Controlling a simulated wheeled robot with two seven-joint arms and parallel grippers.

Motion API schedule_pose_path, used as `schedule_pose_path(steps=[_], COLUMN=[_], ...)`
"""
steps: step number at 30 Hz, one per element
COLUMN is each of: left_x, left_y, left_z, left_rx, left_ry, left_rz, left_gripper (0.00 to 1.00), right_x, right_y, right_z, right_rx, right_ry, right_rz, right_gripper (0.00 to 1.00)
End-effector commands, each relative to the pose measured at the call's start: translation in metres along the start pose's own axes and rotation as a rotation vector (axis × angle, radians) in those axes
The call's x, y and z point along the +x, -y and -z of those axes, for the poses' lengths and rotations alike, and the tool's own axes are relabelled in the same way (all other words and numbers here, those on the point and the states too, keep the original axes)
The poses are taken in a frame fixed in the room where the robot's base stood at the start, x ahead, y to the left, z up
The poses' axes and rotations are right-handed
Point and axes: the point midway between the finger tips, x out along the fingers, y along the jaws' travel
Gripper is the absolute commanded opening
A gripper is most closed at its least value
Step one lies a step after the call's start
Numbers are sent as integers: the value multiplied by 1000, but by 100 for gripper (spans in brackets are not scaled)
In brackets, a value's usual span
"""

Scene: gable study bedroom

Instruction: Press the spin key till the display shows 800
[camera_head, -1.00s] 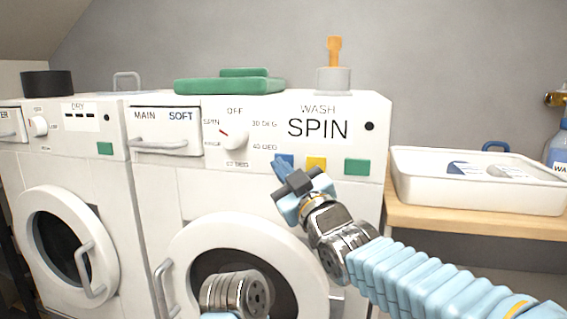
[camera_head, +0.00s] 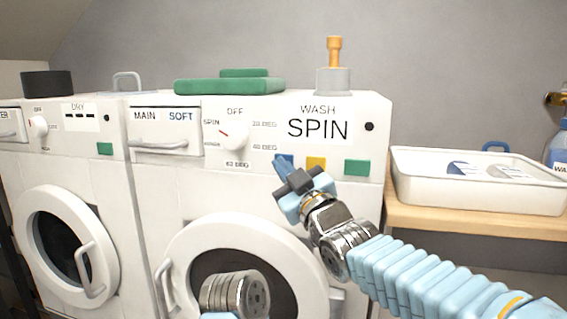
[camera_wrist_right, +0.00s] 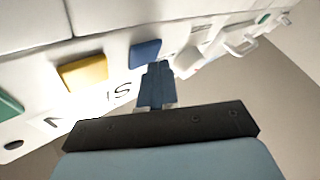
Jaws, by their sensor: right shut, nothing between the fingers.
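The washer (camera_head: 255,190) has a display (camera_head: 318,128) that reads "SPIN", with "WASH" printed above it. Below the display sit a blue key (camera_head: 287,158), a yellow key (camera_head: 316,164) and a green key (camera_head: 357,167). I cannot read a label on any key. My right gripper (camera_head: 281,162) is shut and empty, its tips at the blue key and partly covering it. The wrist view shows the fingertips (camera_wrist_right: 157,70) close by the blue key (camera_wrist_right: 145,53), with the yellow key (camera_wrist_right: 83,73) beside it; I cannot tell whether they touch. My left gripper is out of view.
A dial (camera_head: 234,136) and a drawer handle (camera_head: 158,144) are left of the keys. A dryer (camera_head: 70,165) stands at left. Green folded cloth (camera_head: 228,86) and a dispenser (camera_head: 334,78) stand on top. A white tray (camera_head: 480,195) sits on the wooden table at right.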

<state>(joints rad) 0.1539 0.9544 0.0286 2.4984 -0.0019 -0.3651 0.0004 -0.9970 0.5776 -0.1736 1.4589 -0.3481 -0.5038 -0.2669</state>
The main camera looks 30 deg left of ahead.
Motion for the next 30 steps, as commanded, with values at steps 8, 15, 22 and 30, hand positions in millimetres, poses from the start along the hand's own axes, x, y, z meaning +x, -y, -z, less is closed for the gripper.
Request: schedule_pose_path(steps=[8,15,22,30], left_x=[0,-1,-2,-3], left_y=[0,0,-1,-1], left_z=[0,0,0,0], left_rx=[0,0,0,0], left_ry=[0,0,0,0], left_rz=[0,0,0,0], left_gripper=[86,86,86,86], right_x=[1,2,4,6], right_y=[0,-1,-2,-4], right_z=[0,-1,-2,-4], right_rx=[1,1,1,1], right_ry=[-1,-1,0,1], right_rz=[1,1,1,0], right_gripper=[0,0,0,0])
